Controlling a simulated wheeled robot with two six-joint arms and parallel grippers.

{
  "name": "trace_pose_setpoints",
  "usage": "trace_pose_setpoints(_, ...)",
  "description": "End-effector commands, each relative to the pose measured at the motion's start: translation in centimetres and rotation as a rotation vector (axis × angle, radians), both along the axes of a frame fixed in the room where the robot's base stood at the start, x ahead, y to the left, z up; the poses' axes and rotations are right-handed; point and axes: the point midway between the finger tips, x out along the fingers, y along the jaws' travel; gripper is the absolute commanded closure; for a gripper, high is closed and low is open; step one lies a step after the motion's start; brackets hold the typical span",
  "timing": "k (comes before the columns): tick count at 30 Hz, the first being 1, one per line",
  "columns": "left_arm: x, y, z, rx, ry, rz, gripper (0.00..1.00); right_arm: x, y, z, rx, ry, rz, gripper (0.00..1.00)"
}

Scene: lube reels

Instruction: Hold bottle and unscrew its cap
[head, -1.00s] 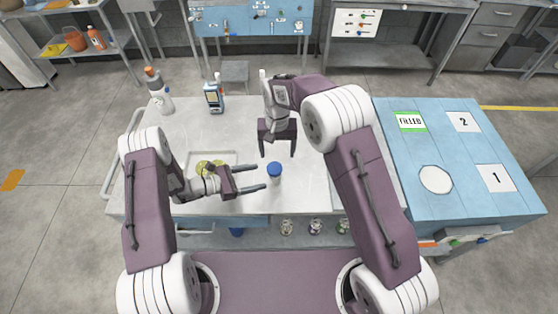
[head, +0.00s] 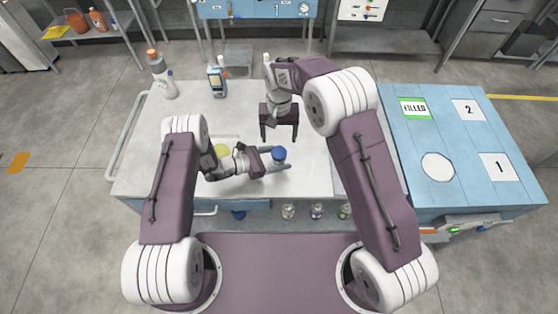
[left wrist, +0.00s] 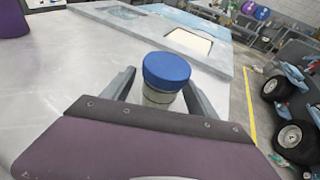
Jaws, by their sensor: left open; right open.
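The bottle (left wrist: 161,98) is a small clear jar with a blue cap (head: 279,153), standing upright on the white cart top (head: 318,178). My left gripper (head: 280,160) is open, with its fingers on either side of the bottle below the cap. In the left wrist view the blue cap (left wrist: 167,70) rises between the two fingertips, and a gap shows beside the fingers. My right gripper (head: 278,137) is open and empty, pointing down just behind the bottle. The lower part of the bottle is hidden by my left gripper.
A spray bottle (head: 161,78) and a blue-labelled bottle (head: 216,80) stand at the cart's back left. A yellow item (head: 222,150) lies behind my left arm. A blue table (head: 450,140) with marked spots stands to the right. Several small jars (head: 316,211) sit on a lower shelf.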

Motion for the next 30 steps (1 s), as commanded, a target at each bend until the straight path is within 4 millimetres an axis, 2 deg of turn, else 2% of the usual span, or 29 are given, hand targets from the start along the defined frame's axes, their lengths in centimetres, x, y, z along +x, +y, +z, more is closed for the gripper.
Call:
trace_pose_setpoints(2, 0.0, 0.0, 0.0, 0.0, 0.0, 0.0, 0.33, 0.0, 0.0, 0.0, 0.0, 0.0, 0.0, 0.24)
trace_pose_setpoints(9, 0.0, 0.0, 0.0, 0.0, 0.0, 0.0, 0.99, 0.0, 0.0, 0.0, 0.0, 0.0, 0.0, 0.24)
trace_pose_setpoints(12, 0.0, 0.0, 0.0, 0.0, -0.001, 0.0, 1.0, 0.0, 0.0, 0.0, 0.0, 0.0, 0.0, 0.24)
trace_pose_setpoints(14, 0.0, 0.0, 0.0, 0.0, -0.001, 0.0, 1.0, 0.0, 0.0, 0.0, 0.0, 0.0, -0.003, 0.33)
trace_pose_setpoints(22, 0.0, 0.0, 0.0, 0.0, -0.001, 0.0, 1.0, 0.0, 0.0, 0.5, 0.0, 0.001, -0.342, 0.33)
trace_pose_setpoints(27, 0.0, 0.0, 0.0, -0.001, -0.001, 0.0, 1.0, 0.0, 0.0, 0.4, -0.001, 0.001, -0.397, 0.33)
trace_pose_setpoints(30, 0.0, 0.0, 0.0, -0.001, -0.001, 0.0, 1.0, -0.1, 0.0, -0.6, -0.002, 0.002, -0.396, 0.33)
